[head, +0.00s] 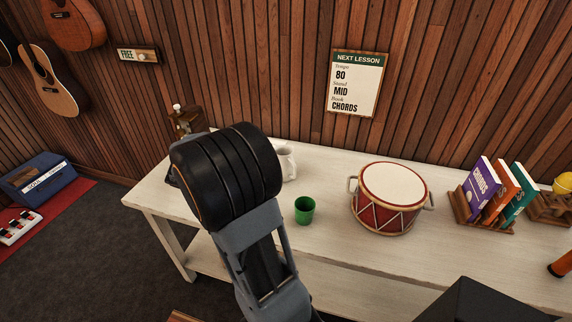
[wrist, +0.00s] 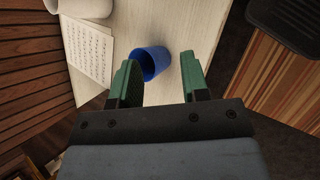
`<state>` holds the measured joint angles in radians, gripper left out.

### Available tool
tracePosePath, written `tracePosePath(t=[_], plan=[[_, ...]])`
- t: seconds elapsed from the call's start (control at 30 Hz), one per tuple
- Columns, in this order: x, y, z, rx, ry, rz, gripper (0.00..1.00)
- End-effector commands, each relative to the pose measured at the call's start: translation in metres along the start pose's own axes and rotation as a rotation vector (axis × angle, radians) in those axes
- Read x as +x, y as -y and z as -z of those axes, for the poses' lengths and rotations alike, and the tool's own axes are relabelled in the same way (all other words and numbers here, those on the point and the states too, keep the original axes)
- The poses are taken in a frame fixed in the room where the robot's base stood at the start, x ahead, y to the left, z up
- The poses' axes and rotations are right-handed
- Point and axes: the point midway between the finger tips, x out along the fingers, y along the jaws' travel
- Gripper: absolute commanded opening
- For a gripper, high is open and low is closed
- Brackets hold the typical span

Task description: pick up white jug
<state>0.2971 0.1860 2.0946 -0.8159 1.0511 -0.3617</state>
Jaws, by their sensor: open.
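The white jug (head: 288,163) stands on the pale table in the head view, mostly hidden behind my arm. In the wrist view a white rounded object (wrist: 92,8), seemingly the jug, is cut off by the top left edge. My gripper (wrist: 158,60) is open and empty. A blue cup (wrist: 153,62) shows between and beyond its fingers in the wrist view, and the white object is farther off to the left. My arm hides the gripper in the head view.
A green cup (head: 304,213) stands right of my arm, then a red drum (head: 390,213) and a rack of books (head: 487,193). A printed sheet (wrist: 91,50) lies beside the blue cup. The pale table (head: 335,245) is bare along its front, and a wooden wall (head: 285,70) stands behind.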

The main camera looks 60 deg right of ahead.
Motion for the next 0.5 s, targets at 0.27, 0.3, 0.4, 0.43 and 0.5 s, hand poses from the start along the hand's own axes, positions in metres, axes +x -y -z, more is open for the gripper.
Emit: tracePosePath(t=[0.27, 0.3, 0.4, 0.43, 0.5], plan=[[0.101, -0.074, -0.012, -0.407, 0.341, -0.08, 0.42], [0.112, -0.079, -0.013, -0.453, 0.373, -0.087, 0.42], [0.133, -0.089, -0.013, -0.54, 0.432, -0.099, 0.42], [0.138, -0.091, -0.014, -0.561, 0.444, -0.101, 0.42], [0.148, -0.095, -0.014, -0.599, 0.469, -0.106, 0.42]])
